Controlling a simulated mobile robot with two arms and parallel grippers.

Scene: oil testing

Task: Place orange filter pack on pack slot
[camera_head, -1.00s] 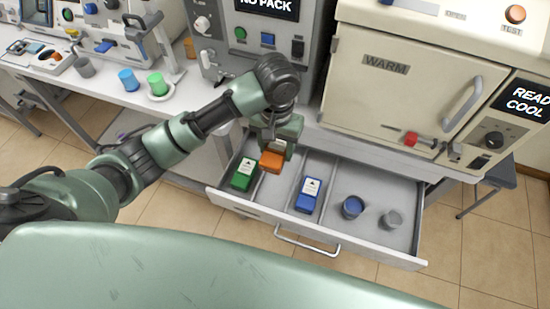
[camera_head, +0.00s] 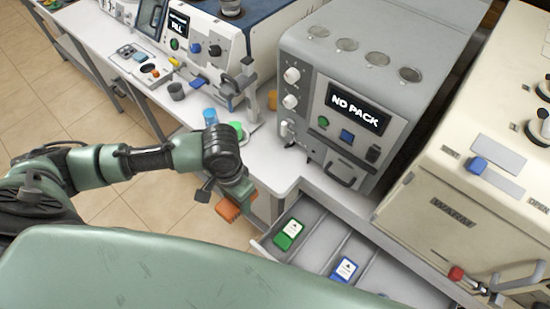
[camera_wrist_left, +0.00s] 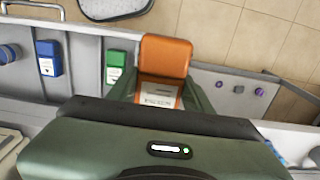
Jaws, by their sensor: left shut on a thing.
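My left gripper (camera_head: 236,194) is shut on the orange filter pack (camera_head: 228,211) and holds it in the air, left of the open drawer, over the floor. In the left wrist view the orange pack (camera_wrist_left: 166,58) sticks out between the fingers, with a white label near them. The grey machine (camera_head: 352,90) shows "NO PACK" on its screen. I cannot make out which opening on its front is the pack slot. My right gripper is not in view.
The open drawer (camera_head: 318,243) holds a green pack (camera_head: 289,234) and a blue pack (camera_head: 344,269) in separate compartments. A cream "WARM" oven (camera_head: 455,215) stands at right.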

